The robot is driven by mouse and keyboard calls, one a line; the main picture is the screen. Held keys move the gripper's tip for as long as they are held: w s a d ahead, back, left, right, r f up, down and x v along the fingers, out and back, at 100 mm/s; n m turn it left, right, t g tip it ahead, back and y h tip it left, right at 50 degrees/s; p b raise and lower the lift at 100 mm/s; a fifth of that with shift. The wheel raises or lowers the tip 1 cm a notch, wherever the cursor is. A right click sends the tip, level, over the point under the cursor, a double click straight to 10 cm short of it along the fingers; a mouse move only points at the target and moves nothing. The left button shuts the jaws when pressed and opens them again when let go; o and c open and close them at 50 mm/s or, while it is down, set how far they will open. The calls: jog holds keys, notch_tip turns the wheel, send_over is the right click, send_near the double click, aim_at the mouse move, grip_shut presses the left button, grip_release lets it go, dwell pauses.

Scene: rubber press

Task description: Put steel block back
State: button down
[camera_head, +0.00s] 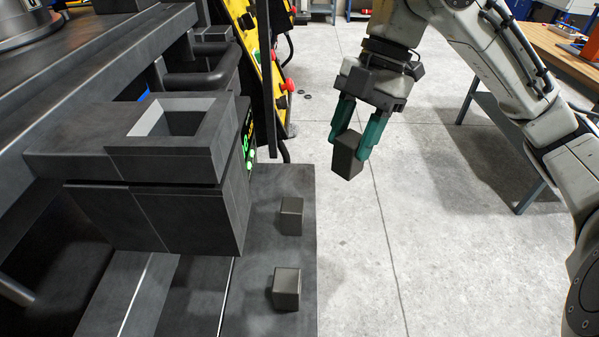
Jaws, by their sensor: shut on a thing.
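My gripper (357,131) points down with green fingers, shut on a dark steel block (347,155). The held block hangs in the air over the floor, to the right of the dark press platform (305,238). Two similar dark blocks stand on that platform: one farther back (291,215) and one nearer (286,288). Left of them is a large dark mould box (160,215) with a square opening (177,121) in its top. The bottom of the opening is hidden.
A yellow panel with red and green buttons (288,85) stands behind the platform. A wooden workbench (558,52) is at the upper right. Open concrete floor (450,240) lies right of the platform. The right part of the platform around the two blocks is bare.

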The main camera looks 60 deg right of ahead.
jog(key=shift+w+d+f, duration=0.7)
jog(key=shift+w+f, duration=1.4)
jog(key=shift+w, duration=0.05)
jog(key=shift+w+d+f, duration=0.65)
jog(key=shift+w+f, duration=1.45)
jog(key=shift+w+d+f, duration=0.7)
jog(key=shift+w+f, duration=1.4)
jog(key=shift+w, duration=0.05)
jog(key=shift+f, duration=0.2)
jog(key=c, duration=0.5)
grip_release()
jog(key=v, duration=1.2)
jog(key=shift+s+a+r, duration=0.1)
jog(key=shift+a+r, duration=0.05)
jog(key=shift+r, duration=0.05)
